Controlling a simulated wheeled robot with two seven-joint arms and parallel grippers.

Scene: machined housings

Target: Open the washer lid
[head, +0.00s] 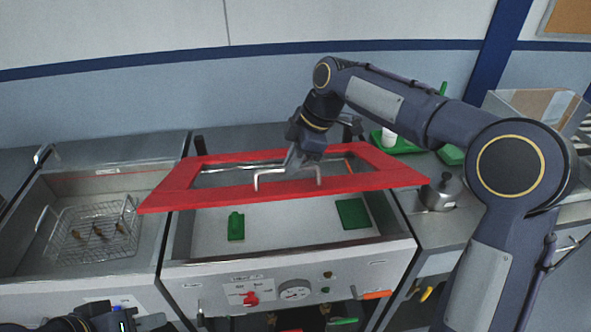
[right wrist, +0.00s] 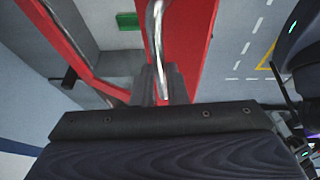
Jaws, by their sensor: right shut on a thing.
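The washer (head: 290,252) stands in the middle of the head view, with a dial and a red knob on its front. Its red-framed lid (head: 215,187) with a window is raised and tilted above the open tub. A metal bar handle (head: 258,178) sits on the lid's front rail; the handle (right wrist: 158,50) also shows in the right wrist view. My right gripper (head: 296,165) is shut on the handle. My left gripper (head: 95,322) is low at the left bottom edge, mostly cut off, so its fingers are hidden.
Green items (head: 236,227) lie inside the tub. A basin with a wire basket (head: 95,228) of small parts stands to the left. A metal pot (head: 441,192) and a green tray (head: 400,142) are on the right counter. The wall is close behind.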

